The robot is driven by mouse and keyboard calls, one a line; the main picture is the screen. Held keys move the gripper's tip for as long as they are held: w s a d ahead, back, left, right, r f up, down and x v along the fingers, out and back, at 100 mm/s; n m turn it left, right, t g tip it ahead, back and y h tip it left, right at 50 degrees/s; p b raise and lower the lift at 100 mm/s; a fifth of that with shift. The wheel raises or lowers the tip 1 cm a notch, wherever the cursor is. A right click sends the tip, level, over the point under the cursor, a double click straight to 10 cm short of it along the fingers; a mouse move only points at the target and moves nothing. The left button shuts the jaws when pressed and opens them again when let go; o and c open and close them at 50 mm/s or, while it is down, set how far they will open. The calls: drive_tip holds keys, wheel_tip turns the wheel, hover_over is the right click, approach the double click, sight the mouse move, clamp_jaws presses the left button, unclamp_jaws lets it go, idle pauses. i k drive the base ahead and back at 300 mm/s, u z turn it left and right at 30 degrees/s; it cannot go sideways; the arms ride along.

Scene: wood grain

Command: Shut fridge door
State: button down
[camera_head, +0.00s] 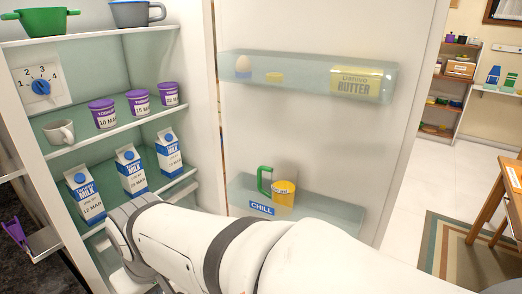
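The fridge door (300,135) stands wide open on the right side of the fridge, its inner face toward me. Its upper bin (225,66) holds an egg, a small yellow item and a butter pack (357,84). Its lower bin (335,212) holds a yellow cup with a green handle (283,192). The open fridge interior (105,60) is at the left. My white arm crosses the bottom of the view, in front of the door's lower part, with its far end near the fridge's lower shelves. My gripper is not clearly visible.
Fridge shelves hold milk cartons (131,172), yogurt tubs (138,104), a grey mug (59,132) and pots (46,21). A wooden table (512,178) stands at the right, by a striped rug (450,245). Pale floor (455,165) shows beyond the door.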

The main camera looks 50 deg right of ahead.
sight(351, 153)
drive_tip(key=u, duration=1.35)
drive_tip(key=k, duration=2.2)
drive_tip(key=z, duration=1.8)
drive_tip(key=i, duration=0.5)
